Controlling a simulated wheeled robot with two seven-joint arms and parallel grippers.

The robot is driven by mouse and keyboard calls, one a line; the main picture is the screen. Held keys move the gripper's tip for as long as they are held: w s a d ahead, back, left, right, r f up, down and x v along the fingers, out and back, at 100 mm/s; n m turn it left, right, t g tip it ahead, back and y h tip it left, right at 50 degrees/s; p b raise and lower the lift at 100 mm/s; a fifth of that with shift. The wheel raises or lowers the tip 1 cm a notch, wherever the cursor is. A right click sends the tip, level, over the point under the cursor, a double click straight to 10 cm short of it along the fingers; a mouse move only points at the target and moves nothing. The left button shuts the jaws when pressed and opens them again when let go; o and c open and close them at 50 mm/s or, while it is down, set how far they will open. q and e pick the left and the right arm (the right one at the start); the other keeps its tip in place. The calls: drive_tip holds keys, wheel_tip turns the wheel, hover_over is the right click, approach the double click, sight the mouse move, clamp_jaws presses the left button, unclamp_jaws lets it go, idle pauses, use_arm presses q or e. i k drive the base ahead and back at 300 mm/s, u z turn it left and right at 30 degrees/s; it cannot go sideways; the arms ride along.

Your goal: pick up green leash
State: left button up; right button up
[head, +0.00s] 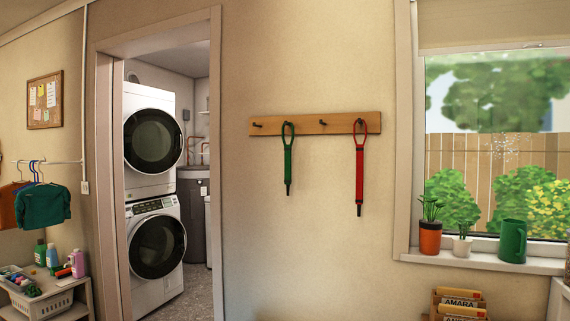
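The green leash (288,160) hangs by its loop from a peg on a wooden wall rack (330,124). It hangs straight down against the beige wall, with a dark clip at its lower end. A longer red leash (360,174) hangs from another peg to its right. Neither of my grippers shows in the head view, and nothing touches the green leash.
A doorway at left opens on a stacked washer (157,246) and dryer (152,142). A wooden holder (437,307) stands below. The wall under the leashes is clear.

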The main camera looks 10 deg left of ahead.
sight(287, 180)
drive_tip(key=u, duration=0.75)
drive_tip(key=i, duration=0.6)
drive_tip(key=u, duration=0.55)
drive_tip(key=i, duration=1.5)
drive_tip(key=z, duration=1.15)
drive_tip(key=i, duration=0.7)
drive_tip(key=z, duration=0.65)
